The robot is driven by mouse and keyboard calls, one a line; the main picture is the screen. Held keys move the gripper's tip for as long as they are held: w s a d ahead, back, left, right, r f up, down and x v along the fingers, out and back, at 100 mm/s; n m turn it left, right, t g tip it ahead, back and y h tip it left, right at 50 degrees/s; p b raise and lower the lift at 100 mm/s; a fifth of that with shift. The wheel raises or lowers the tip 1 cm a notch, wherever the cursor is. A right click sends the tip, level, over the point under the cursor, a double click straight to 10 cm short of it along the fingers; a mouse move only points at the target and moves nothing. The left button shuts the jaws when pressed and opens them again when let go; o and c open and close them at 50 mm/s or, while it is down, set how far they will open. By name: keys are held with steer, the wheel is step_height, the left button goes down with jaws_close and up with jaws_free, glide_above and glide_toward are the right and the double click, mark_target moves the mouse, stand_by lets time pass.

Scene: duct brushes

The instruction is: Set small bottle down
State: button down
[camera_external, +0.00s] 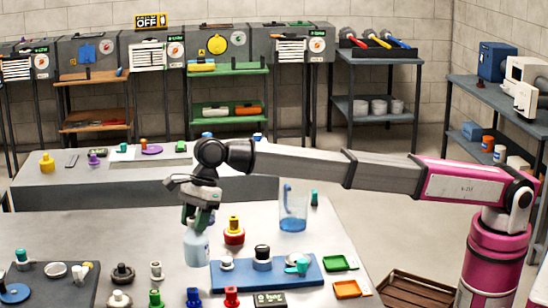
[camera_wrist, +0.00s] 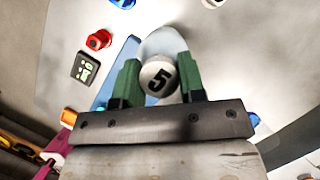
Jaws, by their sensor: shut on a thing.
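The small bottle (camera_external: 196,249) is pale and translucent, and it hangs upright below my gripper (camera_external: 198,217) over the front table. My gripper is shut on it near its top. The clear body of the bottle (camera_wrist: 165,42) shows beyond the cap. I cannot tell whether its base touches the table (camera_external: 145,238).
A blue board (camera_external: 292,278) with several fittings lies right of the bottle. A red and yellow piece (camera_external: 234,232) and a clear blue jug (camera_external: 293,212) stand behind the board. Several small knobs line the front, including a red one (camera_external: 232,297). Bare table lies left of the bottle.

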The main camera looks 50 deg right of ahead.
mark_target(189, 236)
steer(key=w, duration=0.1)
steer(key=w+f, duration=0.1)
steer(key=shift+w+d+f, duration=0.1)
steer(key=shift+w+f, duration=0.2)
steer(key=shift+w, duration=0.1)
steer(key=shift+f, duration=2.15)
steer(key=c, duration=0.7)
jaws_free()
steer(key=v, duration=1.2)
